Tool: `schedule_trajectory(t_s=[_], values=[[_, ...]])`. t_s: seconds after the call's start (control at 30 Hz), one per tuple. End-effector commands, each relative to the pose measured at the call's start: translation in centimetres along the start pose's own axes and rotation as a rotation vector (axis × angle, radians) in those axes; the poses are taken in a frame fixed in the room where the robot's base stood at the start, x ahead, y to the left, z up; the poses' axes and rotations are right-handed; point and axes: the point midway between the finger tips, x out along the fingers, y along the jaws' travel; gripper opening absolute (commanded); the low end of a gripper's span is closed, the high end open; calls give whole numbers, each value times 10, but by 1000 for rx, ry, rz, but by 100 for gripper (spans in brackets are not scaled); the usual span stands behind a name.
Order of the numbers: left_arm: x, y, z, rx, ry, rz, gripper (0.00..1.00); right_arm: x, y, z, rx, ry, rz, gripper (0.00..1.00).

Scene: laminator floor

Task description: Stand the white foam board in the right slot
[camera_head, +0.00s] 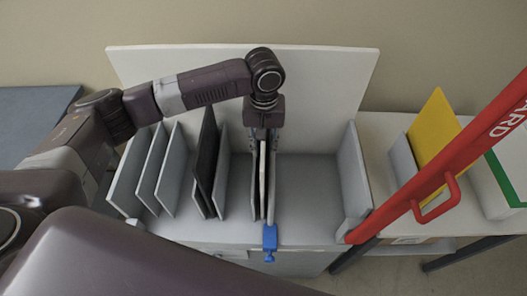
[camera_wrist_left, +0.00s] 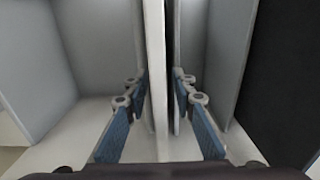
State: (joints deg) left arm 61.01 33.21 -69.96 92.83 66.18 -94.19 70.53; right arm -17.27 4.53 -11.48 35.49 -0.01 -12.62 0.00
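The white foam board (camera_head: 263,180) stands upright on edge in the grey rack (camera_head: 310,200), close between thin upright dividers right of the rack's middle. In the left wrist view its pale edge (camera_wrist_left: 155,70) runs down the middle. My left gripper (camera_head: 263,140) points down over the board. In the wrist view its blue-padded fingers (camera_wrist_left: 160,100) straddle the board, with gaps visible on both sides, so it looks open. Whether the board touches the rack floor is hard to see. A blue clamp (camera_head: 270,240) sits on the front edge below the board. My right gripper is not in view.
A black board (camera_head: 206,158) leans in the rack left of the gripper, with grey dividers (camera_head: 170,180) further left. The right bay before the end wall (camera_head: 352,170) is empty. A red lettered bar (camera_head: 440,160) and a yellow panel (camera_head: 436,130) stand to the right.

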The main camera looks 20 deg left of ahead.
Motion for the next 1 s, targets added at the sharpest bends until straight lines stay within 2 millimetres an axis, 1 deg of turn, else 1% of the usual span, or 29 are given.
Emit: schedule_trajectory(t_s=[0.03,0.2,0.3,0.43,0.6,1.0], values=[[-10,1,-1,1,5,4,24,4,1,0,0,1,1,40],[-48,1,-1,1,5,3,24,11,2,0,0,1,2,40],[-68,1,-2,0,5,3,24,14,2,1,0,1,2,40],[-87,1,-1,0,4,3,24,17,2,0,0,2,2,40],[-98,0,0,1,1,1,24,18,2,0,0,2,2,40],[-99,0,0,0,1,1,24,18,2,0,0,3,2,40]])
